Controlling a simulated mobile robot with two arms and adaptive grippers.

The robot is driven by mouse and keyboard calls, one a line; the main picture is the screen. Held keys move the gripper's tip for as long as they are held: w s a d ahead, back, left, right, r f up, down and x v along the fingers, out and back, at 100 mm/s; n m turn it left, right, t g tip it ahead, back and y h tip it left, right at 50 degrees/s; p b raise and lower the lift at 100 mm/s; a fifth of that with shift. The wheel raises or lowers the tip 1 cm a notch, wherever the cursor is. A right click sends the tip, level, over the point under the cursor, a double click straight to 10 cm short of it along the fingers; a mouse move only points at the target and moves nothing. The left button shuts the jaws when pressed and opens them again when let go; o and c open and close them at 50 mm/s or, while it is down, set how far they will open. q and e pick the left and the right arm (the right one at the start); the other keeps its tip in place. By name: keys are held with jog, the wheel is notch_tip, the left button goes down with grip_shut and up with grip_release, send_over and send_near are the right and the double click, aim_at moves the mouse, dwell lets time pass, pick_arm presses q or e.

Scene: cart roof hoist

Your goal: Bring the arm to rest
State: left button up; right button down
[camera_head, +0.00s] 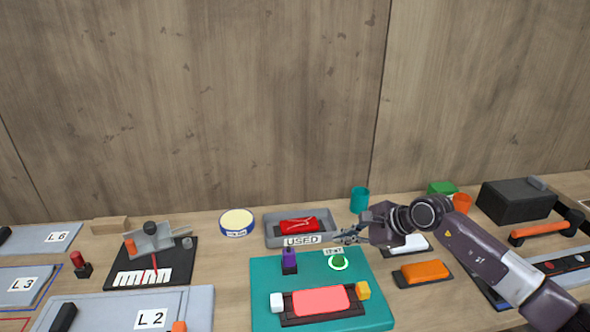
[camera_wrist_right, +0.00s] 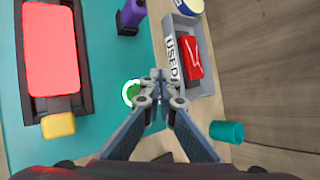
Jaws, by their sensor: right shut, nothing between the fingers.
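My right gripper (camera_head: 346,238) comes in from the right in the head view. It is shut and empty, above the back right part of the teal board (camera_head: 262,270). In the right wrist view its fingertips (camera_wrist_right: 157,77) meet over the board's edge, between the green round button (camera_wrist_right: 130,93) and the grey tray marked USED (camera_wrist_right: 207,80). The button also shows in the head view (camera_head: 339,262), just below the fingers. My left gripper is not in view.
The USED tray holds a red item (camera_head: 297,225). A teal cup (camera_head: 360,200) stands behind my right gripper. A red block (camera_head: 320,300) and a purple post (camera_head: 289,261) are on the board. A black box (camera_head: 515,202) is at the right. A wooden wall closes the back.

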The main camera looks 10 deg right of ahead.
jog(key=s+a+r+m+t+y, duration=0.2)
jog(key=a+r+m+t+y, duration=0.15)
jog(key=a+r+m, duration=0.35)
jog(key=s+a+r+m+t+y, duration=0.2)
jog(key=s+a+r+y, duration=0.15)
jog(key=a, duration=0.55)
jog(key=d+m+t+h, duration=0.7)
jog(key=d+m+h, duration=0.35)
jog(key=m, duration=1.15)
jog(key=s+d+f+m+g+h, duration=0.5)
jog(key=s+d+f+m, duration=0.3)
jog(key=f+m, duration=0.4)
jog(key=s+a+f+m+g+y, duration=0.1)
jog(key=s+f+m+g, duration=0.35)
jog(key=s+f, duration=0.6)
jog(key=s+a+f+m+g+y, duration=0.1)
jog(key=s+f+m+g, duration=0.4)
jog(key=s, duration=1.1)
notch_tip(320, 180, down, 27)
jog(key=s+n+g, duration=0.1)
jog(key=s+g, duration=0.1)
jog(key=g, duration=0.1)
jog(key=s+d+f+b, duration=0.1)
jog(key=s+d+f, duration=0.2)
jog(key=s+f, duration=1.2)
jog(key=shift+s+f+g, duration=0.25)
jog(key=shift+s+g, duration=0.15)
jog(key=shift+s, duration=0.4)
